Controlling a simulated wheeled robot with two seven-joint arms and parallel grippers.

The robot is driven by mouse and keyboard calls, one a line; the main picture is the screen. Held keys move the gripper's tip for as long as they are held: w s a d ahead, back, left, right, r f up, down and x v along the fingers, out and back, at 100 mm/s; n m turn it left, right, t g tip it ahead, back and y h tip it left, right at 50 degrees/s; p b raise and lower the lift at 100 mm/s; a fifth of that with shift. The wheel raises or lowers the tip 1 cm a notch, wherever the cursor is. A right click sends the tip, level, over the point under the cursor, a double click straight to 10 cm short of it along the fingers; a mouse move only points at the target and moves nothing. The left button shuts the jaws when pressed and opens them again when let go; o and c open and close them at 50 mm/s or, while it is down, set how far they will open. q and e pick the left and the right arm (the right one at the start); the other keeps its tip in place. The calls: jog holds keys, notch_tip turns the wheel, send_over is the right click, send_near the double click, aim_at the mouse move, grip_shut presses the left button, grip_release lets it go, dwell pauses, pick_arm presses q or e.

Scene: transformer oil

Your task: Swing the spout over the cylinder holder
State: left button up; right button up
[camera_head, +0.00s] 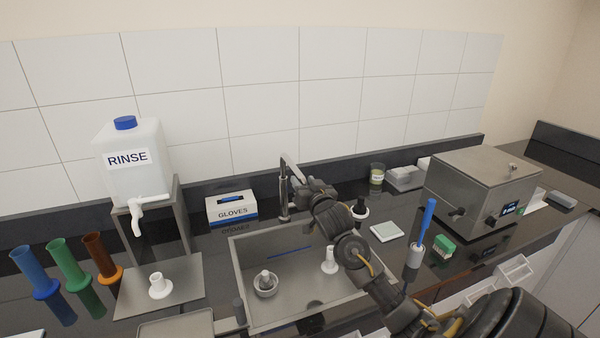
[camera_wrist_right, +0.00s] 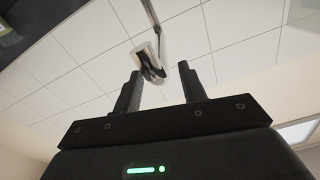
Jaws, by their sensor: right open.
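The metal tap with its spout (camera_head: 290,165) stands at the back edge of the sink. My right gripper (camera_head: 300,187) is beside the tap, just right of its upper part. In the right wrist view the fingers (camera_wrist_right: 157,82) are open, and the shiny metal spout (camera_wrist_right: 147,58) shows between and beyond their tips; contact cannot be told. A small white stand (camera_head: 330,262) is in the sink, partly behind my right arm, and a similar white stand (camera_head: 160,287) is on a grey plate at the left. I cannot tell which is the cylinder holder. My left gripper is not in view.
The steel sink (camera_head: 238,265) also holds a small bowl (camera_head: 265,286). A glove box (camera_head: 231,208) is left of the tap. A RINSE container (camera_head: 130,175) and coloured cylinders (camera_head: 70,260) stand at the left. A metal bath (camera_head: 480,185) is at the right.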

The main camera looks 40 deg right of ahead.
aim_at(300, 176)
jog(key=shift+p+x, duration=0.5)
jog(key=shift+x, duration=1.5)
jog(key=shift+c, duration=0.2)
grip_shut()
jog(key=shift+d, duration=0.1)
